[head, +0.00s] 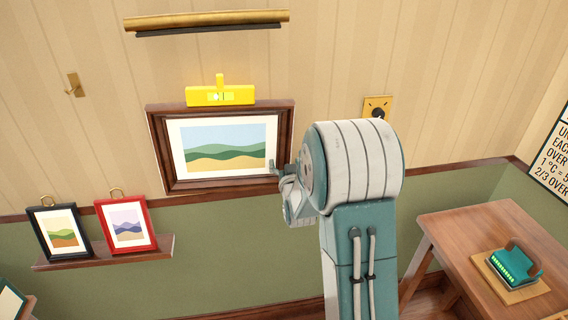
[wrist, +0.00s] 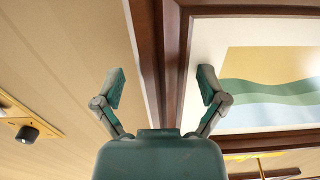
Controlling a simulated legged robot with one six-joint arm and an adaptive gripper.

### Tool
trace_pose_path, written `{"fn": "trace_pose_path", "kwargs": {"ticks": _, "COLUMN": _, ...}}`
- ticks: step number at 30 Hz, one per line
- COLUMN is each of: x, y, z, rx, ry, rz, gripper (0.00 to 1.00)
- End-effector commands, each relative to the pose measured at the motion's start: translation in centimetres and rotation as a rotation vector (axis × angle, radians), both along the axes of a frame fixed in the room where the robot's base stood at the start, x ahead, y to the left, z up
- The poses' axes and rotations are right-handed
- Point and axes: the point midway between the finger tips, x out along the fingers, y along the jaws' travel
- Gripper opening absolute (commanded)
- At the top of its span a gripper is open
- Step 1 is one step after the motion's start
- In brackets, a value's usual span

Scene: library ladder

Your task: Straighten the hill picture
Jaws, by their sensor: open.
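The hill picture (head: 222,182) hangs on the wall in a dark wooden frame, with green hills and sand inside a white mat. It looks slightly tilted in the head view. A yellow level (head: 235,96) with a small vial sits at its top edge. My gripper (head: 281,172) is at the frame's right side, partly hidden by my arm. In the wrist view, which is upside down, my open gripper (wrist: 162,86) has one finger over the wall and one over the white mat, with the frame's side bar (wrist: 172,60) between them. Contact cannot be told.
A brass picture light (head: 207,20) is above. A ledge (head: 110,254) at lower left holds black (head: 37,225) and red (head: 103,222) framed pictures. A brass wall plate with a dark knob (head: 377,101) is right of the picture. A wooden table (head: 470,235) stands at lower right.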

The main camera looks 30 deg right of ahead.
Motion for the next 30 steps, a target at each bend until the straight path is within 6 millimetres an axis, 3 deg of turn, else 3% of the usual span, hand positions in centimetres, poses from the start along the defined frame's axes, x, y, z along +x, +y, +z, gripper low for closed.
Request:
{"fn": "trace_pose_path", "kwargs": {"ticks": 3, "x": -0.02, "y": 0.32, "z": 0.06, "rx": -0.002, "ry": 0.000, "rz": 0.000, "gripper": 0.91}}
{"fn": "trace_pose_path", "kwargs": {"ticks": 9, "x": 0.00, "y": 0.44, "z": 0.07, "rx": -0.004, "ry": 0.000, "rz": 0.000, "gripper": 0.02}}
{"fn": "trace_pose_path", "kwargs": {"ticks": 10, "x": 0.02, "y": 0.42, "z": 0.08, "rx": -0.004, "ry": 0.000, "rz": 0.000, "gripper": 0.00}}
{"fn": "trace_pose_path", "kwargs": {"ticks": 26, "x": -0.03, "y": -0.31, "z": 0.95, "rx": -0.045, "ry": 0.006, "rz": 0.002, "gripper": 0.00}}
{"fn": "trace_pose_path", "kwargs": {"ticks": 27, "x": -0.03, "y": -0.31, "z": 0.96, "rx": -0.045, "ry": 0.005, "rz": 0.001, "gripper": 0.75}}
{"fn": "trace_pose_path", "kwargs": {"ticks": 28, "x": -0.03, "y": -0.31, "z": 0.97, "rx": -0.045, "ry": 0.005, "rz": 0.002, "gripper": 0.88}}
{"fn": "trace_pose_path", "kwargs": {"ticks": 30, "x": -0.03, "y": -0.30, "z": 0.95, "rx": -0.045, "ry": 0.006, "rz": 0.002, "gripper": 0.91}}
